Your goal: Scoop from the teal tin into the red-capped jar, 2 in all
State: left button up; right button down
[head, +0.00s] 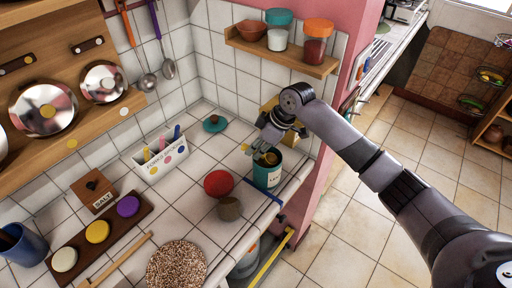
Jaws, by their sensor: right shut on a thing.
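The teal tin (266,175) stands open and upright near the counter's right edge, with a pale label on its front. My right gripper (258,146) is over the tin's mouth, shut on what appears to be a scoop, largely hidden by the fingers and rim. Something tan shows in the mouth; I cannot tell scoop from contents. A round red cap (218,183) is on the counter left of the tin; I cannot tell whether a jar is under it. A grey-brown round container (229,209) is just in front of it. My left gripper is not in view.
A teal lid (214,124) lies behind. A white utensil box (160,157) stands left. A wall shelf (280,55) with jars hangs above the tin. A blue strip (263,193) lies by the counter edge. A woven mat (177,265) is in front.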

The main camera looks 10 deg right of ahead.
jog(key=shift+r+p, duration=3.85)
jog(key=shift+r, duration=0.15)
jog(key=shift+f, duration=0.1)
jog(key=shift+w+d, duration=0.1)
